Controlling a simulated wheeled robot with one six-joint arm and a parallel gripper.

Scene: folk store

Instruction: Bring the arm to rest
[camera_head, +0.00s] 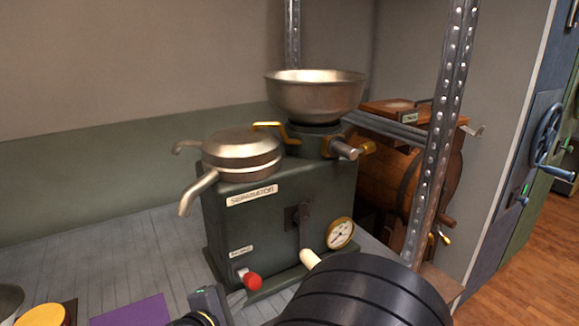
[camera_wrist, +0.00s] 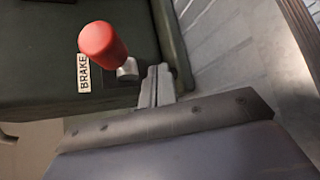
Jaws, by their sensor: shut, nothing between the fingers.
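My gripper (camera_wrist: 160,72) shows in the wrist view with its two grey fingers together and nothing between them. In the head view, my dark ridged arm (camera_head: 360,292) fills the lower middle, in front of the green separator machine (camera_head: 235,225). The machine's brake lever has a red knob (camera_head: 252,281). In the wrist view the red knob (camera_wrist: 103,45) stands up and left of my fingertips, next to a BRAKE label (camera_wrist: 84,73). The fingertips look close to the machine's edge; I cannot tell whether they touch it.
The separator carries a metal bowl (camera_head: 315,95), a spouted metal drum (camera_head: 240,155), a crank with a pale handle (camera_head: 310,259) and a gauge (camera_head: 340,233). A perforated metal post (camera_head: 440,140) stands at right, before a wooden barrel (camera_head: 375,180). A purple sheet (camera_head: 132,311) lies at lower left.

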